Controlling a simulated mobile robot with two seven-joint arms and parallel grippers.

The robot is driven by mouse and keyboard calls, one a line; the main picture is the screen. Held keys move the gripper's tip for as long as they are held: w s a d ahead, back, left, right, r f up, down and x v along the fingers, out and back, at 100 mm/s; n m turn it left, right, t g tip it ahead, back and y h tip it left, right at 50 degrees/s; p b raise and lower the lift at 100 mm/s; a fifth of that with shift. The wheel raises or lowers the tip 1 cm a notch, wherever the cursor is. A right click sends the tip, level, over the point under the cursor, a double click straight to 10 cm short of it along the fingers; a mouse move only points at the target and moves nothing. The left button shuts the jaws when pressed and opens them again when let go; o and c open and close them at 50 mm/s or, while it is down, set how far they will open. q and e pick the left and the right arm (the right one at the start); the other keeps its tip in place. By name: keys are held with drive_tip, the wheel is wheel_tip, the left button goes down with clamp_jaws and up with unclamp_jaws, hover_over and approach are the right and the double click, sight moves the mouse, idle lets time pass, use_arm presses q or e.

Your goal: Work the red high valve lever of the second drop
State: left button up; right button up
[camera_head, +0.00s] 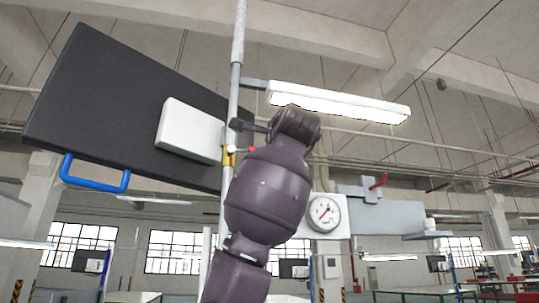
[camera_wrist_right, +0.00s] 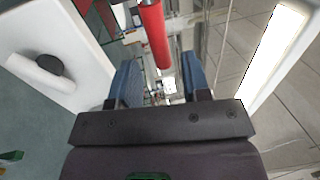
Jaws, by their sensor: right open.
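A red lever (camera_head: 246,150) shows by a brass fitting (camera_head: 229,156) on the vertical pipe in the head view, partly covered by my right arm. In the right wrist view a red lever (camera_wrist_right: 155,34) appears large, its near end in line with the gap between my fingers. My right gripper (camera_wrist_right: 160,82) is open with blue finger pads and nothing gripped. My left gripper is not in view.
A black panel (camera_head: 110,95) with a blue handle (camera_head: 94,176) and a white box (camera_head: 190,130) stand left of the pipe (camera_head: 235,80). A lamp (camera_head: 340,103) hangs at upper right. A gauge (camera_head: 323,212) and another red lever (camera_head: 379,181) are right of my arm.

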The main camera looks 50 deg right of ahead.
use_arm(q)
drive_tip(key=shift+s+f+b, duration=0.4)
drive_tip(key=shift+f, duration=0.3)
use_arm(e)
drive_tip(key=v, duration=0.7)
drive_tip(key=shift+s+a, duration=0.2)
drive_tip(key=shift+s, duration=0.05)
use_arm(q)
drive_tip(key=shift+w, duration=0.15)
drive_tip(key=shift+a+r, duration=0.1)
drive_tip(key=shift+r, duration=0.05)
use_arm(e)
drive_tip(key=shift+f, duration=0.1)
